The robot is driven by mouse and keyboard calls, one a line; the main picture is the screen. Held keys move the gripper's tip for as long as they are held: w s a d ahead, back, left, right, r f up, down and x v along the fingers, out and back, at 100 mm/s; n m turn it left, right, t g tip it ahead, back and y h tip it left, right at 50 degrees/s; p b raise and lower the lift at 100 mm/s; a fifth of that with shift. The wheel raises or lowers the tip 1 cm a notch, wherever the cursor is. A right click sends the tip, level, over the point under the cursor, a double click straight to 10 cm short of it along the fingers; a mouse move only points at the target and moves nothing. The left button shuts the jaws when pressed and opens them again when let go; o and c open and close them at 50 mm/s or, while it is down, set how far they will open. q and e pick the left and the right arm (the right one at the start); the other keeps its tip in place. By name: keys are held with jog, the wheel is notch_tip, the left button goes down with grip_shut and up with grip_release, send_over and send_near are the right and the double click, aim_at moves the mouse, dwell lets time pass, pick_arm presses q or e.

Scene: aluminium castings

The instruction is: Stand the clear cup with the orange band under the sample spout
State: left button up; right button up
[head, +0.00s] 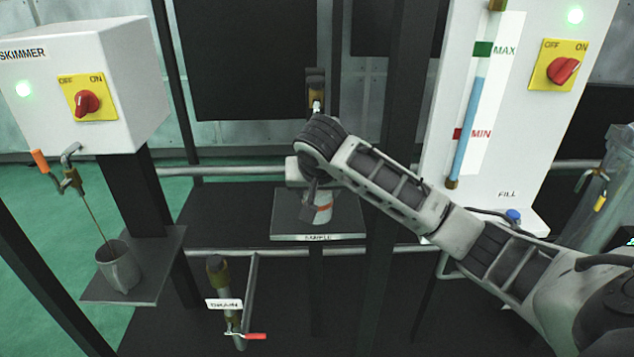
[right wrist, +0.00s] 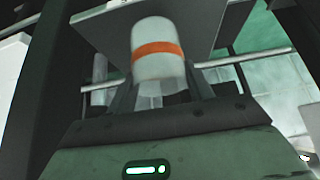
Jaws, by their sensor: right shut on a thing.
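The clear cup with the orange band (head: 324,208) is over the small dark shelf (head: 345,228) labelled SAMPLE in the head view. My right gripper (head: 309,198) is shut on it and partly hides it. In the right wrist view the cup (right wrist: 158,62) and its orange band sit at the fingers of my right gripper (right wrist: 160,95), with the shelf (right wrist: 108,22) beyond. I cannot tell if its base touches the shelf. The sample spout (head: 316,98) is above the shelf, its lower part near my wrist. My left gripper is out of view.
A grey mug (head: 119,266) stands on the left shelf (head: 155,275) below the skimmer box (head: 85,80). A drain pipe with a red handle (head: 230,300) is front centre. The white fill panel (head: 475,120) with its level gauge stands right, behind my right arm. Dark posts and rails flank the shelf.

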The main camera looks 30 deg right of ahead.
jog(key=w+d, duration=0.1)
jog(key=w, duration=0.2)
jog(key=shift+d+r, duration=0.1)
jog(key=shift+d, duration=0.3)
jog(key=shift+w+d+f+p, duration=0.1)
jog(key=shift+w+f+p, duration=0.1)
jog(key=shift+f, duration=0.15)
jog(key=shift+w+d+f+p, duration=0.1)
jog(key=shift+f+p, duration=0.1)
jog(key=shift+f, duration=0.15)
jog(key=shift+s+f, duration=0.1)
jog(key=shift+f, duration=0.05)
jog(key=o, duration=0.9)
jog(key=shift+f, duration=0.15)
jog(key=shift+o, duration=0.2)
jog(key=shift+r, duration=0.2)
jog(key=b+v, duration=0.1)
jog(key=v, duration=1.1)
jog(key=shift+a, duration=0.1)
jog(key=shift+f, duration=0.1)
